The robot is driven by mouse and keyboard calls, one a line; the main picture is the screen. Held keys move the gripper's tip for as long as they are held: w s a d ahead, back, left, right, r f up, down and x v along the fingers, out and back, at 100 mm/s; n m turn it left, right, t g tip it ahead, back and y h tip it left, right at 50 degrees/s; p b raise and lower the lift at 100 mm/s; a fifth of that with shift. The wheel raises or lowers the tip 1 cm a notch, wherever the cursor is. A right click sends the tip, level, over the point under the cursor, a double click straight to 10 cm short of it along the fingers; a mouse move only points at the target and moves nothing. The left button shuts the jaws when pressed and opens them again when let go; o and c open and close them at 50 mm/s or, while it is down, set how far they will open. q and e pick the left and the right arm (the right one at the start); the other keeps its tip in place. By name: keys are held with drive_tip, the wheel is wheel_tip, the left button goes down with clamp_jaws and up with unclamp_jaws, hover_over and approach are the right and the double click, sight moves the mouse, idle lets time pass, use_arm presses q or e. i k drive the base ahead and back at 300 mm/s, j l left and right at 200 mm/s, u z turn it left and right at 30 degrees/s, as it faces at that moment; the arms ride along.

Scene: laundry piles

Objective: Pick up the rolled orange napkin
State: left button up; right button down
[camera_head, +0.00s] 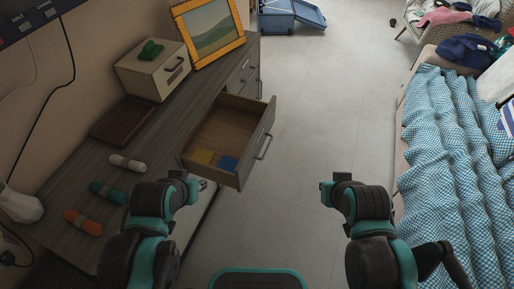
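The rolled orange napkin (83,222) lies on the dark wooden dresser top at lower left, the nearest of three rolled napkins in a row. A teal rolled napkin (108,192) and a whitish one (127,163) lie beyond it, spaced apart. My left gripper (186,182) is over the dresser's front edge, beside the open drawer, to the right of and apart from the orange napkin. My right gripper (331,188) is over the floor at the middle right, away from the dresser. I see no object held by either; their finger gaps are unclear.
A brown tray (123,121), cream box (150,72) and picture frame (207,32) stand farther back. A white object (20,204) sits left. A bed (455,150) is at right; floor between is clear.

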sight(82, 222)
drive_tip(key=u, duration=2.05)
drive_tip(key=i, duration=0.1)
